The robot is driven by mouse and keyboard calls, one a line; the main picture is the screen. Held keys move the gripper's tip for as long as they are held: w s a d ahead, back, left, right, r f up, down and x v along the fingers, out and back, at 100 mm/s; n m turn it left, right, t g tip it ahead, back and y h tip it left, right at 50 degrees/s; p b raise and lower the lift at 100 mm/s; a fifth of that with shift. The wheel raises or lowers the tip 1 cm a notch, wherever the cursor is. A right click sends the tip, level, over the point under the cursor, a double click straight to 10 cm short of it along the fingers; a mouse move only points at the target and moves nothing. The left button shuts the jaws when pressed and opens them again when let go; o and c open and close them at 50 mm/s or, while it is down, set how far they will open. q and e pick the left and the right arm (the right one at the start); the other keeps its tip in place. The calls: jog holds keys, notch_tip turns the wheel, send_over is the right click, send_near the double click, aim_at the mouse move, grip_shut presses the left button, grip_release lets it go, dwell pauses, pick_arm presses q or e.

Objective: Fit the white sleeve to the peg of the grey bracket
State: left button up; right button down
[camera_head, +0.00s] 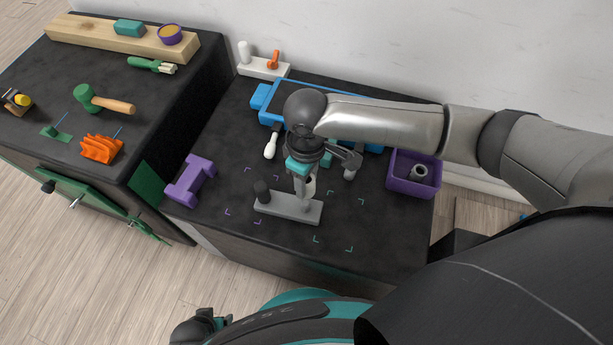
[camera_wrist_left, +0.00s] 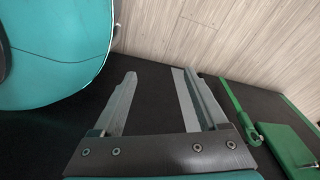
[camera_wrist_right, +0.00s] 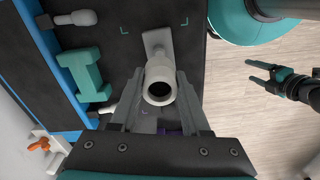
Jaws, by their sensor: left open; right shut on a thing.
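My right gripper (camera_head: 304,188) is shut on the white sleeve (camera_head: 311,186), over the bracket's right end. In the right wrist view the sleeve (camera_wrist_right: 159,83) sits between the fingers with its dark round opening facing the camera. Part of the bracket (camera_wrist_right: 157,42) shows beyond it. The peg is mostly hidden, and I cannot tell whether the sleeve touches it. My left gripper (camera_wrist_left: 160,95) is open and empty, away from the bracket.
A purple bin (camera_head: 413,188) holding a grey ring stands right of the bracket. A purple block (camera_head: 190,181) lies left. A blue tray (camera_head: 262,98) and a white stand (camera_head: 262,69) are behind. Corner marks line the bench. A second bench (camera_head: 60,80) with tools adjoins at left.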

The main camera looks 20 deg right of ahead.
aim_at(306, 203)
jog(key=shift+r, duration=0.1)
jog(key=shift+f, duration=0.75)
jog(key=shift+f+b, duration=0.9)
jog(key=shift+f, duration=0.7)
jog(key=shift+f+b, duration=0.35)
jog(key=shift+f, duration=0.45)
jog(key=shift+r, duration=0.2)
pick_arm(q)
jog(key=w+d+r, duration=0.2)
jog(key=shift+w+r, duration=0.3)
pick_arm(e)
jog(key=shift+f, duration=0.15)
pick_arm(q)
jog(key=shift+s+b+x, duration=0.2)
jog(key=shift+b+x, duration=0.75)
jog(key=shift+x, duration=0.15)
pick_arm(e)
jog(key=shift+f, duration=2.25)
